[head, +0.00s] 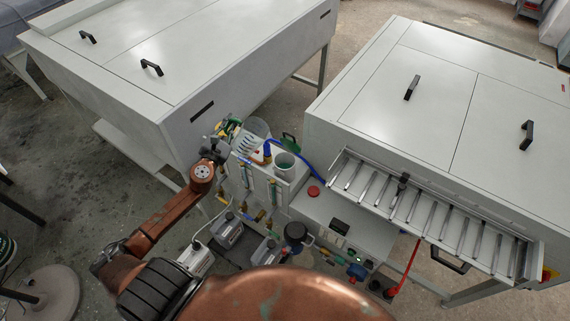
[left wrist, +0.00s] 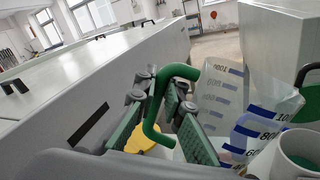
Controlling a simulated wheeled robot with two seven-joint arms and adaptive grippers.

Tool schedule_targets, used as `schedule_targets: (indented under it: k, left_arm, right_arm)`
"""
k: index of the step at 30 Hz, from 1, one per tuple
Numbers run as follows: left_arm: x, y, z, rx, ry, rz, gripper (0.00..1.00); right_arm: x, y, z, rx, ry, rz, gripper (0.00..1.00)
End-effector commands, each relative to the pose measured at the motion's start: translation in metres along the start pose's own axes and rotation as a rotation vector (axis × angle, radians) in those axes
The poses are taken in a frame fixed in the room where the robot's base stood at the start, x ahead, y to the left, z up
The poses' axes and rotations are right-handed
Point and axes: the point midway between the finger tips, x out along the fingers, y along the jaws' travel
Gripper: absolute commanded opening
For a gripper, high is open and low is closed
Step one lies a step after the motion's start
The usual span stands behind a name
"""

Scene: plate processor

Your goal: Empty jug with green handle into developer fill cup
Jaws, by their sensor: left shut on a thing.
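A clear jug (head: 259,128) with measuring marks stands out at the near corner of the left cabinet. My left gripper (head: 226,136) is at its left side. In the left wrist view my left gripper (left wrist: 165,110) is shut on the jug's green handle (left wrist: 180,72). Clear walls with grey and blue marks (left wrist: 260,115) show beyond the fingers; whether they belong to one jug or two is unclear. A pale open cup (head: 284,165) is just right of and below the jug, and also at the lower right of the wrist view (left wrist: 298,155). My right gripper is not in view.
Another green handle-like part (head: 291,141) is behind the cup. A blue hose (head: 300,160) runs past it. White cabinets stand left (head: 170,80) and right (head: 440,90), with a metal roller rack (head: 435,215) at the right. Bottles and tubes crowd the space below.

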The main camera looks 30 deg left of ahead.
Motion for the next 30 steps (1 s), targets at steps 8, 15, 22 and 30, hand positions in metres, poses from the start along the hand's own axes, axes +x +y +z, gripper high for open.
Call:
schedule_targets:
  k: [8,15,22,30]
  left_arm:
    - [0.000,0.016,-0.037,-0.255,0.002,0.001,0.00]
    - [0.000,0.019,-0.061,-0.424,0.001,0.001,0.00]
    - [0.000,0.020,-0.072,-0.499,0.000,0.002,0.00]
    - [0.000,0.021,-0.073,-0.516,-0.001,0.001,0.00]
  right_arm:
    - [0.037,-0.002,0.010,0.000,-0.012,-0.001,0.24]
    - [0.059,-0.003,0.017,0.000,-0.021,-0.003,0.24]
    - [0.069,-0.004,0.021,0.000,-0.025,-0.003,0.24]
    - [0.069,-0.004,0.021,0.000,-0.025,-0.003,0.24]
